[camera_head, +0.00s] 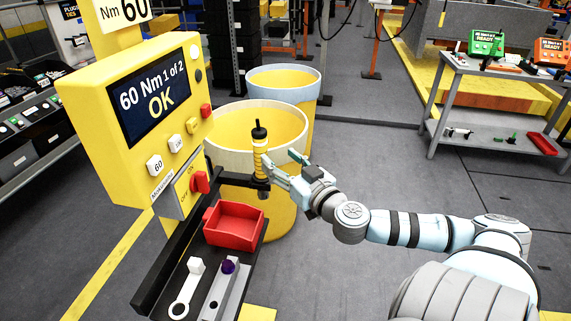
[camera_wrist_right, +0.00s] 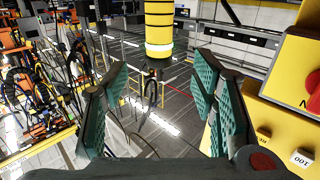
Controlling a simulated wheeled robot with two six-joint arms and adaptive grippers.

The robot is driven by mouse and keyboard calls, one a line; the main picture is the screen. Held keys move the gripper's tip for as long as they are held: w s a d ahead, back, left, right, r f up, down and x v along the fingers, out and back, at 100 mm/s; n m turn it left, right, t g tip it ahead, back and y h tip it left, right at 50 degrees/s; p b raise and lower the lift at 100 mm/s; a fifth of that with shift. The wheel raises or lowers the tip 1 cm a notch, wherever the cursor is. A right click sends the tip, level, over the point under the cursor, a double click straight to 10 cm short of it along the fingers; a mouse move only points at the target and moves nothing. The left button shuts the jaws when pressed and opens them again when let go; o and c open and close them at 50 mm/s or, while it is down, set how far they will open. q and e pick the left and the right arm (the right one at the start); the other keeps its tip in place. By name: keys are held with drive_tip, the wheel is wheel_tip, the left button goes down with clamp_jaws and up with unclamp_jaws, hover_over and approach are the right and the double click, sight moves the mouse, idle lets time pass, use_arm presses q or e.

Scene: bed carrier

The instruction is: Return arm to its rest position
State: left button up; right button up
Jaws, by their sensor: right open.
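My right gripper (camera_head: 283,168) reaches in from the right in the head view, beside the yellow tool (camera_head: 260,152) with a black top that stands upright in a dark holder on the yellow station. In the right wrist view, the right gripper's green-padded fingers (camera_wrist_right: 165,105) are spread apart with nothing between them. The yellow tool (camera_wrist_right: 159,28) hangs into the top of that view, ahead of the fingers. The station's screen (camera_head: 155,95) reads "60 Nm 1 of 2 OK". My left gripper is not in view.
A red bin (camera_head: 234,224) sits on the station's shelf, with a white wrench (camera_head: 187,288) and a purple-tipped part (camera_head: 228,268) in front. Yellow barrels (camera_head: 285,78) stand behind the tool. A grey cart (camera_head: 500,110) is at the right. The floor between is clear.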

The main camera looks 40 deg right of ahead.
drive_tip(key=shift+s+a, duration=0.2)
drive_tip(key=shift+s, duration=0.65)
